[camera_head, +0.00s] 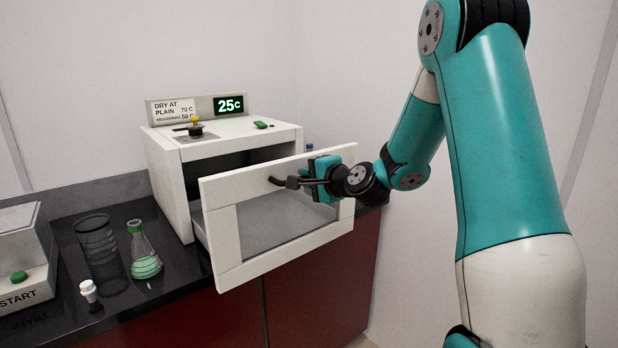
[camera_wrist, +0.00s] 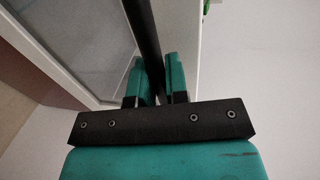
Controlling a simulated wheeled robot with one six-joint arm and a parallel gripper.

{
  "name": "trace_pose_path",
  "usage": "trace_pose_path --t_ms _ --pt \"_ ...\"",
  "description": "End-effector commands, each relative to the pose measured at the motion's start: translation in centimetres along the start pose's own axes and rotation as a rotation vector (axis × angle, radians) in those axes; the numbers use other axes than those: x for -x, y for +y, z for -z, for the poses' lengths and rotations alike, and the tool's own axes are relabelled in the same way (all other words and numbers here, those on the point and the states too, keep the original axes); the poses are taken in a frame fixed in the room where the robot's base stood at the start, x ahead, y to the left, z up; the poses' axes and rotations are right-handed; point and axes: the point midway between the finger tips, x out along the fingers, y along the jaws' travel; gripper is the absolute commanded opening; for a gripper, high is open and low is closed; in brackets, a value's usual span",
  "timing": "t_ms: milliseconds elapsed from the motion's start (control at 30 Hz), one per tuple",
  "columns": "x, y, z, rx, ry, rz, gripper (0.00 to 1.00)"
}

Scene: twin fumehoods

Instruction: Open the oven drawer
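The oven (camera_head: 228,138) is a white box on the dark counter, with a display reading 25C on top. Its drawer (camera_head: 222,235) is pulled well out to the front, with a white-framed front and a grey pane; a dark gap shows above it inside the oven. The drawer's dark bar handle (camera_head: 277,181) is on the upper part of the front. My gripper (camera_head: 306,181) is at the handle, coming from the right. In the wrist view, the handle bar (camera_wrist: 146,40) passes between the two teal fingers of my gripper (camera_wrist: 155,80), which are closed around it.
On the counter (camera_head: 178,268) left of the drawer stand a dark see-through beaker (camera_head: 100,255), a flask with green liquid (camera_head: 145,262) and a small white-capped item (camera_head: 90,292). A white device with a START button (camera_head: 20,275) is at the far left.

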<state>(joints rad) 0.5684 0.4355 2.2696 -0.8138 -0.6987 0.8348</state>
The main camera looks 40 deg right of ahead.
Motion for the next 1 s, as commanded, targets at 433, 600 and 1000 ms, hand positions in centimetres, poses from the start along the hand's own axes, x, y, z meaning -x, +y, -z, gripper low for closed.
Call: trace_pose_path --t_ms 433,600,1000 --pt "0.1 0.0 0.1 0.000 0.003 0.001 0.38" --pt "1.9 0.2 0.3 0.000 0.006 0.001 0.38" --pt "12.0 0.3 0.3 0.001 0.012 0.003 0.38"
